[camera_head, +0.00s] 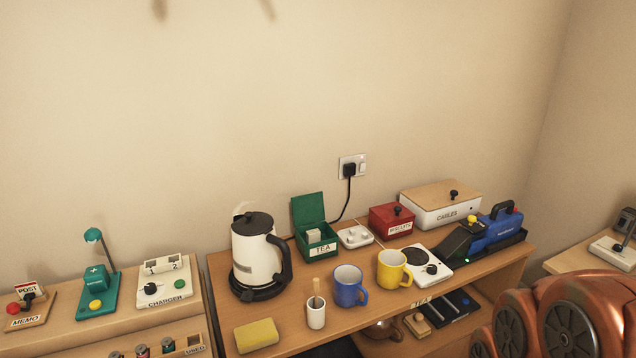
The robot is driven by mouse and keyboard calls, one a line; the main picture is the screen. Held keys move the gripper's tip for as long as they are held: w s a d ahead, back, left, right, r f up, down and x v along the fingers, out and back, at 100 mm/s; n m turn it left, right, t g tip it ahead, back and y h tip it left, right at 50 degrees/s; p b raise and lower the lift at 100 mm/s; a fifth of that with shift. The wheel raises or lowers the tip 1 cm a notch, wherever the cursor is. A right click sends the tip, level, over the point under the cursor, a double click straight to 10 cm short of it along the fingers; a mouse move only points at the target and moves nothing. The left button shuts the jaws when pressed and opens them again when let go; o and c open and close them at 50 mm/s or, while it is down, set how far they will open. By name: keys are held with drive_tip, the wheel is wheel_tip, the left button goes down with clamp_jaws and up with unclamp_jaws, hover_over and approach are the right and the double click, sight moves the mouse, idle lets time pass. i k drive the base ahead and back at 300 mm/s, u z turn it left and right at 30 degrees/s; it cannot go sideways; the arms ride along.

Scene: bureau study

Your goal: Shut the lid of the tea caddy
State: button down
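The tea caddy (316,245) is a small green box with a white TEA label on its front. It stands toward the back of the wooden counter, to the right of the kettle. Its green lid (308,209) is open and stands up at the back of the box. A pale item (314,235) shows inside the caddy. My gripper is not in view; only copper-coloured parts of my arm show at the lower right.
A white kettle (254,252) stands close to the caddy's left. A white tray (356,237) and a red lidded box (391,219) are to its right. A blue mug (347,287), a yellow mug (391,270) and a white cup (316,313) stand in front.

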sight(307, 209)
drive_tip(key=u, duration=0.2)
drive_tip(key=i, duration=0.65)
drive_tip(key=u, duration=0.8)
drive_tip(key=i, duration=0.4)
drive_tip(key=u, duration=0.4)
